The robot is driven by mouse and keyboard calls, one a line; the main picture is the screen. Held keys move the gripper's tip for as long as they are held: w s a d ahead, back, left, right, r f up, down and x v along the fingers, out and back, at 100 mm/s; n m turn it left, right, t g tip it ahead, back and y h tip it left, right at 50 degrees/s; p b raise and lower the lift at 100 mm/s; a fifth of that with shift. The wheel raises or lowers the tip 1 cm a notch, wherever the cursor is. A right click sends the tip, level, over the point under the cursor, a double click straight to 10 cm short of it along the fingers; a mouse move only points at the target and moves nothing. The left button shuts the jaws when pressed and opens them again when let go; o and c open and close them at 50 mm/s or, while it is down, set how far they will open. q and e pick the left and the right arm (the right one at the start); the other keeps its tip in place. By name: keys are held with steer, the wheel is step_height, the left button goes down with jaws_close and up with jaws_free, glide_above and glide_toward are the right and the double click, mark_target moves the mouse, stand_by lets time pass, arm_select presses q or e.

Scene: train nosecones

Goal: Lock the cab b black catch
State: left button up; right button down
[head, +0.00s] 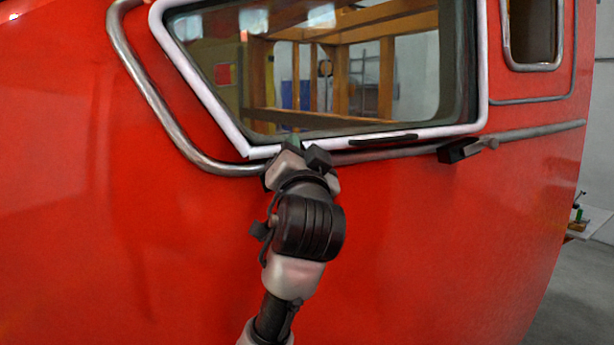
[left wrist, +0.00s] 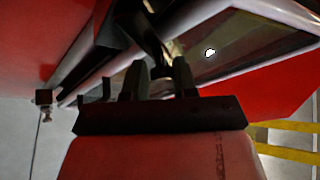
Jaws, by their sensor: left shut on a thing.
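The red cab (head: 430,230) fills the head view, with a white-framed window (head: 366,133) at the top. My left gripper (head: 302,151) is at the lower left of this frame, shut on a small dark green-tipped piece (head: 295,141). In the left wrist view the fingers (left wrist: 160,80) close around a dark, lever-like piece (left wrist: 152,38); I cannot tell whether it is locked. A black catch (head: 457,151) with a grey end sits on the rail to the right, apart from my gripper. A similar black block (left wrist: 44,97) shows in the left wrist view. My right gripper is not in view.
A grey metal rail (head: 150,95) runs around the window's left and along below it. A thin black handle (head: 397,139) lies on the lower frame. A second small window (head: 533,35) is at the upper right. A table (head: 590,222) stands beyond the cab's right edge.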

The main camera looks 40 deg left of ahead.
arm_select(q)
steer(key=n+g+y+b, duration=0.1)
steer(key=n, duration=0.1)
steer(key=n+g+y+b, duration=0.1)
steer(key=n, duration=0.1)
steer(key=s+n+y+b, duration=0.1)
steer(key=shift+a+f+n+g, duration=0.15)
steer(key=shift+a+n+g, duration=0.25)
steer(key=shift+s+a+n+g+y+b, duration=0.2)
steer(key=shift+n+g+b, duration=0.25)
steer(key=shift+n, duration=0.3)
steer(key=shift+s+a+n+g+y+b, duration=0.1)
steer(key=shift+n+g+y+b, duration=0.2)
steer(key=shift+n+b, duration=0.35)
steer(key=shift+s+a+n+g+y+b, duration=0.15)
steer(key=shift+n+g+b, duration=0.25)
steer(key=shift+n, duration=0.5)
steer(key=o, duration=0.9)
steer(key=shift+s, duration=0.15)
steer(key=shift+c, duration=0.2)
steer(key=shift+y, duration=0.25)
steer(key=shift+d, duration=0.1)
